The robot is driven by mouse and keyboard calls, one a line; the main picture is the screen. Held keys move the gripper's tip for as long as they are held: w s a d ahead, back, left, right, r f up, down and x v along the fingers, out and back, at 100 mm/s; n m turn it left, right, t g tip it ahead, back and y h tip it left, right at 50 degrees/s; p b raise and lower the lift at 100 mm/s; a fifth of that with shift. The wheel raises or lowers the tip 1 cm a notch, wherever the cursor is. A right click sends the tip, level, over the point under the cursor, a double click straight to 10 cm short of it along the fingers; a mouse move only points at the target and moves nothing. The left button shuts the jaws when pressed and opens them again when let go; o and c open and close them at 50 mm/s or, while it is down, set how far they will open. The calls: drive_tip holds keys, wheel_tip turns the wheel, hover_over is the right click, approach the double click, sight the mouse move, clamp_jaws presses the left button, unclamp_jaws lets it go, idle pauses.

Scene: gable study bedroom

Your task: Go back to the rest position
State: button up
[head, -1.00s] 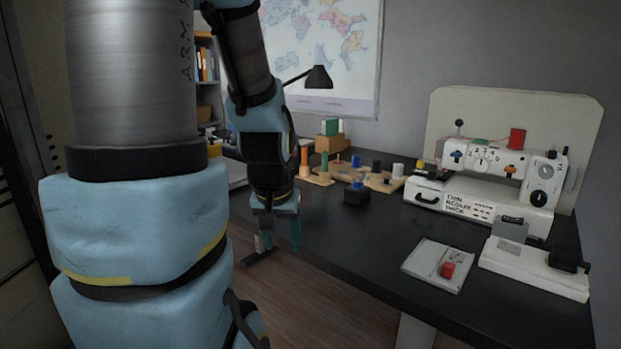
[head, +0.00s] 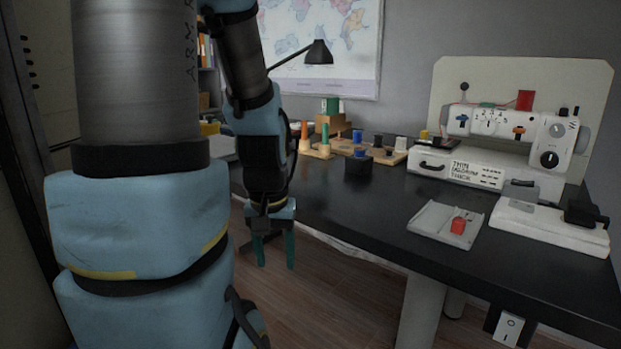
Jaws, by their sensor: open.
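My gripper (head: 274,250) hangs at the end of my blue and grey arm, left of the middle in the head view. Its two green fingers point down and stand apart, with nothing between them. It is in front of the near edge of the black desk (head: 345,215), over the wooden floor (head: 330,295). My large arm links fill the left side and hide part of the room behind them.
The desk holds a sewing machine (head: 470,165), a grey tray (head: 432,222) with a red block (head: 458,226), a white pedal-like device (head: 550,225), a black block with a blue top (head: 358,163), and several spools (head: 400,143). A lamp (head: 318,53) stands behind. Floor below the desk edge looks clear.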

wheel_tip(320, 180, up, 25)
drive_tip(key=p, duration=2.4)
drive_tip(key=shift+r, duration=0.15)
